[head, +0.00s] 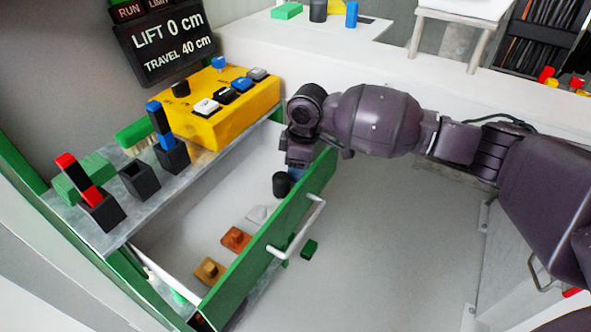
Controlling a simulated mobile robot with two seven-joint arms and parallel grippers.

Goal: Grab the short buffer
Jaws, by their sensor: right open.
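My right arm reaches in from the right, and its gripper (300,158) points down at the far right end of the open drawer (190,225). The gripper is open, with its fingertips partly hidden. Just below it in the drawer are a black cylinder (281,184) and a blue piece (296,173), partly hidden by the gripper and the drawer front. I cannot tell whether the fingers touch either. A pale grey piece (257,214), an orange piece (236,238) and a brown piece (209,270) lie nearer. I cannot tell which piece is the short buffer. My left gripper is out of view.
The green drawer front (265,245) has a white handle (297,232). A ledge above the drawer holds a yellow button box (220,118), black holders with a red-black block (80,175) and a blue-black block (158,123). A small green block (310,248) lies outside the drawer.

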